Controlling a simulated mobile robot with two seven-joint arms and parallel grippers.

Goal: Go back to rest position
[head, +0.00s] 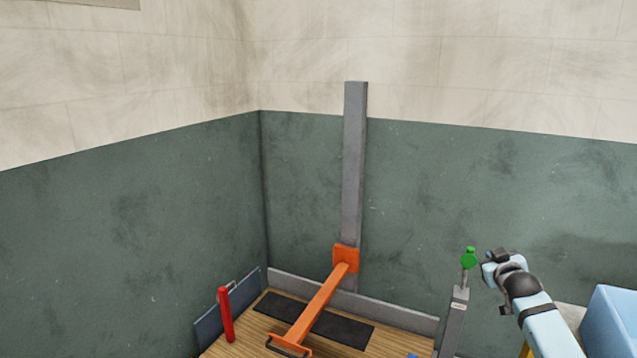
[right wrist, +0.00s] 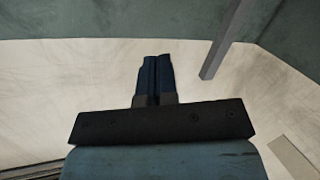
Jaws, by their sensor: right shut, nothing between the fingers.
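My right gripper (head: 489,256) is at the lower right of the head view, close beside the green knob (head: 469,258) on its grey post. I cannot tell from this view whether it touches the knob. In the right wrist view the two dark blue fingers of my right gripper (right wrist: 152,80) are together with nothing between them. They point toward the pale upper wall. My left gripper is not in view.
A foam press stands in the corner: a grey column (head: 354,170), an orange arm (head: 318,305), a wooden base (head: 250,330) with a dark pad (head: 340,330). A red post (head: 226,315) stands at its left. A blue box (head: 612,320) is at the far right.

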